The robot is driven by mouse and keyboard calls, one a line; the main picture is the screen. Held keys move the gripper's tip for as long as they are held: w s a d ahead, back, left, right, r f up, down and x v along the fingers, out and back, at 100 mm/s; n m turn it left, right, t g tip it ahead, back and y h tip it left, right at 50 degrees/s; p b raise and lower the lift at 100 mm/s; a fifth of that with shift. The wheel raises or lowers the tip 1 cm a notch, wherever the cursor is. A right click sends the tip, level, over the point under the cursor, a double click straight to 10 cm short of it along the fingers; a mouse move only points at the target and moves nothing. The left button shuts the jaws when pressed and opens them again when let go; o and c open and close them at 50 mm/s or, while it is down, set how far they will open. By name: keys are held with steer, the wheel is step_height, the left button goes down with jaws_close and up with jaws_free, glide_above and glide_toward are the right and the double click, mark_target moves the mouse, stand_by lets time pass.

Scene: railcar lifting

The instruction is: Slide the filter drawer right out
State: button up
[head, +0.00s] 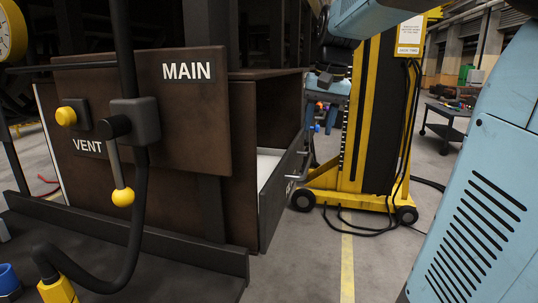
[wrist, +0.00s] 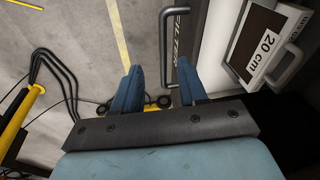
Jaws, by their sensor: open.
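The filter drawer (head: 283,200) sticks out of the right side of the brown housing, with a pale inside showing. Its front carries a grey bar handle (head: 300,165). My gripper (head: 319,122) is near the drawer front, above the handle. In the wrist view my gripper (wrist: 159,75) is open, with two blue fingers apart. The handle's near end appears in the gap, closer to the right finger. I cannot tell whether they touch.
The brown housing has a MAIN plate (head: 188,72), a yellow VENT knob (head: 66,116) and a yellow-tipped lever (head: 123,196). A yellow wheeled stand (head: 372,120) with cables is behind the drawer. A framed piece labelled 20 cm (wrist: 268,48) lies right of the handle. Bare floor lies in front.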

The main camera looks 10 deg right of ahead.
steer(key=r+m+g+y, duration=0.1)
steer(key=r, duration=0.1)
glide_above(309, 160)
steer(key=s+d, duration=0.2)
steer(key=shift+m, duration=0.3)
steer(key=f, duration=0.4)
steer(key=w+a+f, duration=0.1)
steer(key=f, duration=0.4)
steer(key=w+f, duration=0.1)
steer(key=f, duration=0.3)
steer(key=shift+a+f, duration=0.25)
steer(key=shift+a, duration=0.05)
jaws_close()
